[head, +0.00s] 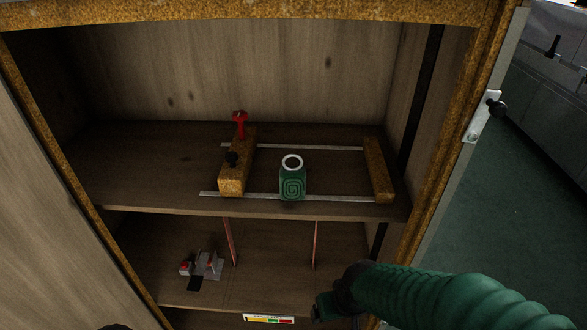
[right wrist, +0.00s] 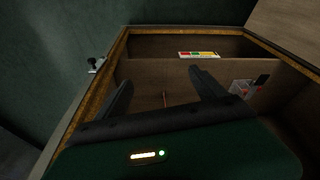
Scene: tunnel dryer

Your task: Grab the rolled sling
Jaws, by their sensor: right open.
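The rolled sling (head: 292,184) is a green roll with a spiral face and a white ring on top. It stands on the upper shelf (head: 150,180) of a wooden cabinet, near the front edge, between two wooden blocks. My right gripper (head: 322,308) is low at the front of the cabinet, below and apart from the sling. In the right wrist view its two dark fingers (right wrist: 160,80) are spread with nothing between them. The sling is not visible in the right wrist view.
A wooden block (head: 232,178) with a red knob (head: 240,118) stands left of the sling, another block (head: 379,170) right. Thin metal strips run between them. An open door (head: 50,200) stands left.

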